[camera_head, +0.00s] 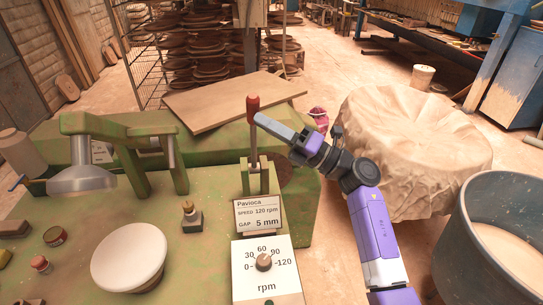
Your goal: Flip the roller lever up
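The roller lever (253,140) is a thin metal rod with a red grip (253,106) on top. It stands close to upright from a green bracket (257,180) on the green machine. My gripper (262,120) comes in from the right, its grey tip at the rod just below the red grip. The tip overlaps the lever in this view, and I cannot tell whether it touches. The fingers are seen from the side, so their gap is hidden.
Below the lever are a "Pavioca" sign (258,214) and an rpm dial (264,262). A white disc (129,256) and a metal press arm (83,179) lie left. A board (235,99) lies behind. A cloth-covered round (415,150) and a blue tub (475,225) stand right.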

